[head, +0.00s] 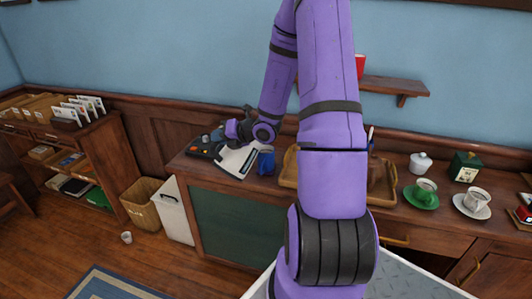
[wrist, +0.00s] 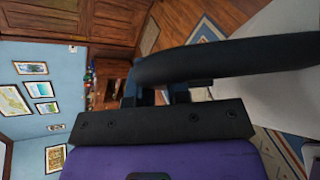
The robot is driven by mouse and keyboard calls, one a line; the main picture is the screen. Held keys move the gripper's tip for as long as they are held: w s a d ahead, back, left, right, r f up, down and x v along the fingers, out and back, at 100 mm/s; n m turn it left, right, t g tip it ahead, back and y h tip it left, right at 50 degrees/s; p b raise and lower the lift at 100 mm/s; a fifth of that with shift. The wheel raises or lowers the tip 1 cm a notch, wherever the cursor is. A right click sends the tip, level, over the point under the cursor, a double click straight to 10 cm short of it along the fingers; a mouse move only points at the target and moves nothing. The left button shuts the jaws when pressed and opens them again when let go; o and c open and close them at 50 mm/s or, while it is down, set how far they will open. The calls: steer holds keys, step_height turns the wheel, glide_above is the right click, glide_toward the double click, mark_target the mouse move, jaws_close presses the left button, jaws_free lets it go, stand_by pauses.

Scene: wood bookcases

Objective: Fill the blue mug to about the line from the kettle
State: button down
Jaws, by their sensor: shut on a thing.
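The white kettle (head: 235,160) is tilted over the left part of the counter in the head view. My gripper (head: 240,130) is shut on its black handle, which spans the wrist view (wrist: 230,60), with the pale kettle body (wrist: 275,50) at the right there. The blue mug (head: 266,162) stands on the counter just right of the kettle in the head view. The kettle's spout, any stream of water, the mug's inside and its line cannot be made out.
A black appliance (head: 201,149) with an orange spot lies left of the kettle. A wooden tray (head: 288,180) stands right of the mug, partly behind my arm. A green cup (head: 423,192), a white cup on a saucer (head: 473,204) and a lidded white pot (head: 420,164) are farther right.

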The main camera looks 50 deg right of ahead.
steer(key=shift+s+d+r+m+t+y+p, duration=0.1)
steer(key=shift+d+r+m+t+y+p, duration=0.15)
steer(key=shift+d+r, duration=0.3)
steer(key=shift+d+r+m+t+y+p, duration=0.15)
steer(key=shift+d+r+y+p, duration=0.15)
steer(key=shift+r, duration=0.35)
stand_by(1.0)
steer(key=shift+s+d+r+m+y+p, duration=0.15)
steer(key=shift+d+r+m+y+p, duration=0.2)
steer(key=shift+d+r+m+p, duration=0.6)
stand_by(4.8)
